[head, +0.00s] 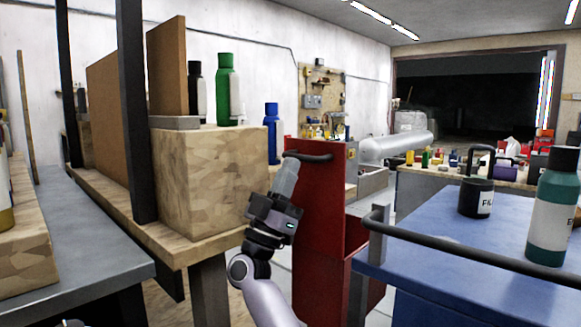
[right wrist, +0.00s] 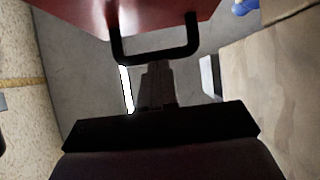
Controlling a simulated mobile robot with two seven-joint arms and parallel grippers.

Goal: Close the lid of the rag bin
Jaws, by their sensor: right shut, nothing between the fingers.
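The red rag bin (head: 357,235) stands between the wooden bench and the blue table in the head view. Its red lid (head: 320,205) is raised, standing roughly upright, with a dark bar handle (head: 308,157) near its top. In the right wrist view the handle (right wrist: 155,57) hangs from the red lid (right wrist: 165,12) at the top of the picture. My right gripper (head: 287,178) is shut and empty just below the handle; its fingers (right wrist: 158,82) point at the handle bar. I cannot tell whether they touch it.
A wooden block (head: 210,180) with bottles stands on the bench left of my right arm. A blue table (head: 470,260) with a rail (head: 470,263), a dark canister (head: 476,198) and a teal bottle (head: 551,207) is on the right. A white cylinder (head: 395,146) lies behind.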

